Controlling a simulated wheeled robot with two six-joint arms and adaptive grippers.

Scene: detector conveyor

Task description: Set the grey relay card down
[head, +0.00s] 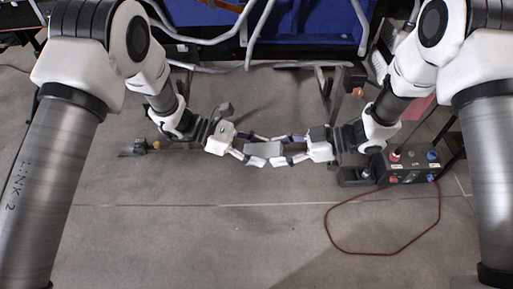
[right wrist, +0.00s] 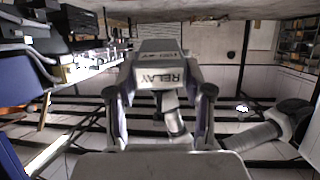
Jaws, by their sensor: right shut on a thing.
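The grey relay card (head: 263,149) is held in the air between my two grippers in the middle of the head view. In the right wrist view its near face (right wrist: 160,77) reads RELAY, and the card lies between my right fingers. My right gripper (head: 284,151) is shut on it from the right. My left gripper (head: 251,149) faces it from the left, its fingers spread near the card's left end. Whether they touch the card cannot be told.
A dark control box (head: 408,165) with coloured knobs stands at the right on the floor side. A red cable (head: 330,232) loops from it over the grey floor. A blue-sided structure (head: 300,25) with grey tubes is at the top. The floor below the grippers is clear.

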